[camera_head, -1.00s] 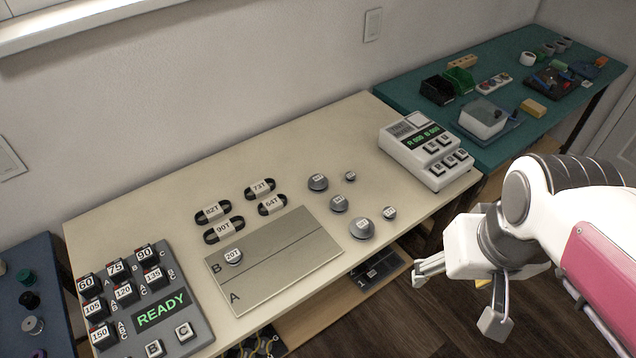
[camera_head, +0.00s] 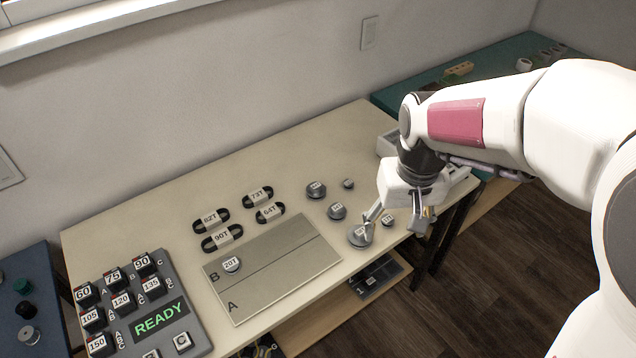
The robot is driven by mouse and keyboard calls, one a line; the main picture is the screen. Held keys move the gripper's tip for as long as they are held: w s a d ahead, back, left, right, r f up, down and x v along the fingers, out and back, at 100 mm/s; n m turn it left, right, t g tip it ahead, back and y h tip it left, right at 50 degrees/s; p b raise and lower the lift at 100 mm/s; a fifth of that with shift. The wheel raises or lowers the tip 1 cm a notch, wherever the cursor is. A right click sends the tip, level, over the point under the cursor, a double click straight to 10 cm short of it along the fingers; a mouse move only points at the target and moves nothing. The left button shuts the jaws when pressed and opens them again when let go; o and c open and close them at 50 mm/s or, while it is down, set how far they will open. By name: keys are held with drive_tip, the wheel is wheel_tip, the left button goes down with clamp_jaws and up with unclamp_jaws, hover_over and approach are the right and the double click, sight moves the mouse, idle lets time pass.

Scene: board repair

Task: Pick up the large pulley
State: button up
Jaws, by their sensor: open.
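Several grey round pulleys with white labels stand on the cream table right of the grey plate. The largest-looking pulley (camera_head: 359,236) is at the front, near the table edge. A small pulley (camera_head: 388,221) stands just right of it. A medium pulley (camera_head: 337,211), another large one (camera_head: 316,189) and a small one (camera_head: 348,184) stand behind. My gripper (camera_head: 393,226) is open and points down over the front pulleys. One finger is by the large front pulley and partly overlaps it; the other is to the right, past the small one. I cannot tell whether it touches.
A grey plate (camera_head: 285,280) marked A and B carries a pulley labelled 20T (camera_head: 231,264). Several black belts (camera_head: 222,237) lie behind it. A button panel (camera_head: 160,300) reading READY is at the left. My arm partly hides the white device (camera_head: 387,142) and teal table (camera_head: 515,55).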

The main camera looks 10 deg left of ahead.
sight(316, 185)
drive_tip(key=shift+n+t, duration=0.3)
drive_tip(key=shift+n, duration=0.6)
drive_tip(key=w+a+f, duration=0.5)
drive_tip(key=w+f, duration=0.1)
drive_tip(key=w+a+f, duration=0.5)
drive_tip(key=w, duration=0.1)
drive_tip(key=w+a+f, duration=0.4)
drive_tip(key=w+f, duration=0.2)
drive_tip(key=w, duration=0.1)
drive_tip(key=shift+a+f, duration=0.35)
drive_tip(key=shift+a, duration=0.05)
drive_tip(key=w, duration=0.1)
drive_tip(key=w+a, duration=0.1)
drive_tip(key=w, duration=0.1)
drive_tip(key=shift+w+a+f+t+y, duration=0.2)
drive_tip(key=shift+a+t+y, duration=0.1)
drive_tip(key=shift+t+y, duration=0.4)
drive_tip(key=shift+t, duration=0.4)
drive_tip(key=w+r, duration=0.1)
drive_tip(key=w+a+r, duration=0.1)
drive_tip(key=w, duration=0.1)
drive_tip(key=w+a+r, duration=0.1)
drive_tip(key=shift+w, duration=0.2)
drive_tip(key=shift+f, duration=0.1)
drive_tip(key=shift+x, duration=1.2)
drive_tip(key=shift+f, duration=0.1)
